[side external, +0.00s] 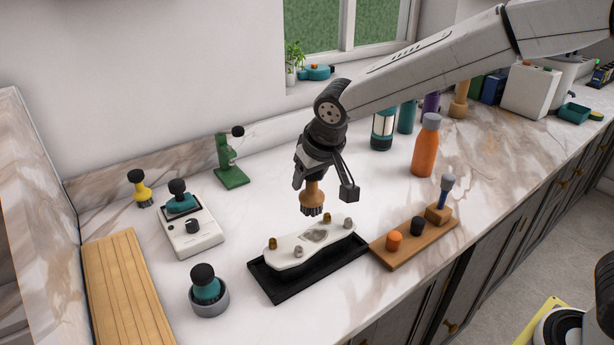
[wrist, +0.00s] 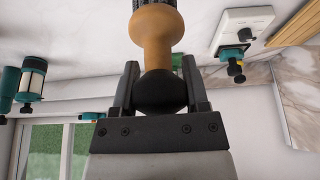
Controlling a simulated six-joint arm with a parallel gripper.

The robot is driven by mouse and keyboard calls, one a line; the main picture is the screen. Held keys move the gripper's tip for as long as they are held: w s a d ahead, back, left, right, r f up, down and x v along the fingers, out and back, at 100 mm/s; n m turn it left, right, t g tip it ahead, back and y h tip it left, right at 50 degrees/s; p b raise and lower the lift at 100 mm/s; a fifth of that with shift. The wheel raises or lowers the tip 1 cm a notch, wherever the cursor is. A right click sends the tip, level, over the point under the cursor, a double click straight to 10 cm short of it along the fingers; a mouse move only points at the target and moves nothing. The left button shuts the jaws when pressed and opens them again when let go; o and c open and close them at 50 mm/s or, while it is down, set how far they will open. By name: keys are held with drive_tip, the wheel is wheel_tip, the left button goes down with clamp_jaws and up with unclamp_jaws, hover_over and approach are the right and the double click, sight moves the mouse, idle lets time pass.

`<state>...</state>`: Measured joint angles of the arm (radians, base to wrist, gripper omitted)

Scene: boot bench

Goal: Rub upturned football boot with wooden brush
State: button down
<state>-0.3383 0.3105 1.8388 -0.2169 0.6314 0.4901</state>
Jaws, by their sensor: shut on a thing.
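The upturned football boot (side external: 287,245) shows a white sole with gold and grey studs and a grey-brown patch near its middle. It lies in a black tray (side external: 285,291); its lower part is dark and partly hidden. My gripper (side external: 320,182) is shut on the wooden brush (side external: 312,192), which hangs upright with dark bristles down, over the boot's far side. A gap shows between the bristles and the sole. In the wrist view, the brush's tan body (wrist: 157,38) and dark upper end sit between my fingers (wrist: 159,88); the boot is not visible there.
A wooden rack (side external: 410,245) with knobs and a small brush stands right of the tray. An orange bottle (side external: 426,146) stands behind it. Counter behind the boot is mostly clear.

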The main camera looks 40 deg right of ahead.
sight(319, 196)
drive_tip(key=shift+s, duration=0.1)
drive_tip(key=shift+s+d+r, duration=0.1)
drive_tip(key=shift+s+r, duration=0.15)
drive_tip(key=shift+s, duration=0.4)
drive_tip(key=shift+s+d+r, duration=0.15)
drive_tip(key=shift+s+r, duration=0.05)
drive_tip(key=shift+s, duration=0.45)
drive_tip(key=shift+s+d+r, duration=0.1)
drive_tip(key=shift+s+r, duration=0.15)
drive_tip(key=shift+s, duration=0.4)
drive_tip(key=shift+f, duration=0.15)
